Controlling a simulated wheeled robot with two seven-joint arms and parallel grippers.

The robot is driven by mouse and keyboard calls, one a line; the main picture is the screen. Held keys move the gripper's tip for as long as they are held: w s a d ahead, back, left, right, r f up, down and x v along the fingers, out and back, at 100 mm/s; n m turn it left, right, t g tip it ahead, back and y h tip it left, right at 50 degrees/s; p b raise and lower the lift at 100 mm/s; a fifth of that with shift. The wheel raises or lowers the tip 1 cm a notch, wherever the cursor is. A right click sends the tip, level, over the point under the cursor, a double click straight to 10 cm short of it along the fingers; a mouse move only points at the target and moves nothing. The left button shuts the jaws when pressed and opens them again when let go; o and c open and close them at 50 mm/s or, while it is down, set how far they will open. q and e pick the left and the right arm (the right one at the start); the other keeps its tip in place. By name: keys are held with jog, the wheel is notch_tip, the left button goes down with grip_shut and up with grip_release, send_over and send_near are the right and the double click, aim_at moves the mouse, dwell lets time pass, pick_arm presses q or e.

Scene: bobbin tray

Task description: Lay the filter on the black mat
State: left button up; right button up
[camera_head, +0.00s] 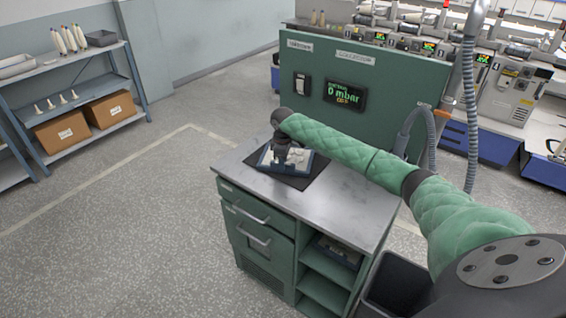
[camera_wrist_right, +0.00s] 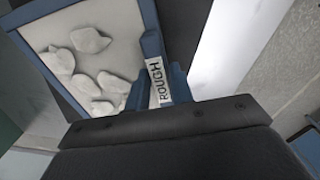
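The filter (camera_head: 306,160) is a flat blue frame with a pale mesh bearing several whitish lint clumps. It is over the black mat (camera_head: 293,184) on the cabinet top. Whether it touches the mat or is slightly above it, I cannot tell. In the right wrist view the filter (camera_wrist_right: 68,92) fills the upper left, with a "ROUGH" label (camera_wrist_right: 160,82) at its near edge. My right gripper (camera_head: 281,158) reaches down at the filter's edge and appears shut on the labelled part; its fingertips are partly hidden. My left gripper is not in view.
The grey cabinet top (camera_head: 340,205) has free room around the mat. A green panel with a "0 mbar" display (camera_head: 346,95) stands behind it. A dark bin (camera_head: 396,285) is at the cabinet's right. A grey hose (camera_head: 469,110) hangs at the right.

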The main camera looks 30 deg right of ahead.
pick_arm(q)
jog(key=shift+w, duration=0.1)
pick_arm(e)
jog(key=shift+o, duration=1.1)
jog(key=shift+r, duration=0.1)
